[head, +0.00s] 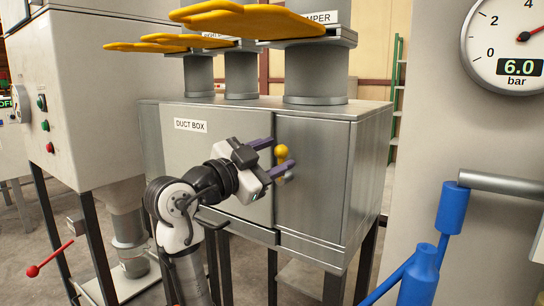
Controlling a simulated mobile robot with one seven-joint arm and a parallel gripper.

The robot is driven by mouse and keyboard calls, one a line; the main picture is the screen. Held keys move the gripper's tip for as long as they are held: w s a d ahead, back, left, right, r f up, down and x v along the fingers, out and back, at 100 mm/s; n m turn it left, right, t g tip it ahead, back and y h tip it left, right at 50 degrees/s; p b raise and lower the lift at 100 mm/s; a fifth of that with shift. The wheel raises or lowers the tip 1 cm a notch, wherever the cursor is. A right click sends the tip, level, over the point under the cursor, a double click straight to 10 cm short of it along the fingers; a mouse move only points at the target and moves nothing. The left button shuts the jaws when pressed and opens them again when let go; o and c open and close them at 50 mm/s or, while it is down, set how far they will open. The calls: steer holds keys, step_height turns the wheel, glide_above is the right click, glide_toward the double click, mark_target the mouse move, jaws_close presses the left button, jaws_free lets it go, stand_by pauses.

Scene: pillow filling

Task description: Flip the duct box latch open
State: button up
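The duct box (190,147) is a grey metal cabinet on legs with a "DUCT BOX" label on its front. Its latch (281,153) is a small part with a yellow knob on the front, near the seam of the panel. The latch's lower part is partly hidden by my gripper. My gripper (269,158) is in front of the latch, with its two purple fingers apart, one near the height of the knob and one lower. The knob shows just beyond the fingertips. I cannot tell whether the fingers touch the latch.
Yellow damper handles (250,22) stick out above the box on round ducts. A pressure gauge (520,40) reading 6.0 bar is at the upper right. Blue pipe handles (452,207) stand at the right. A control cabinet (85,90) and a red-knobbed lever (33,271) are at the left.

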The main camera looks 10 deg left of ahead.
steer(key=b+v, duration=0.2)
steer(key=v, duration=1.2)
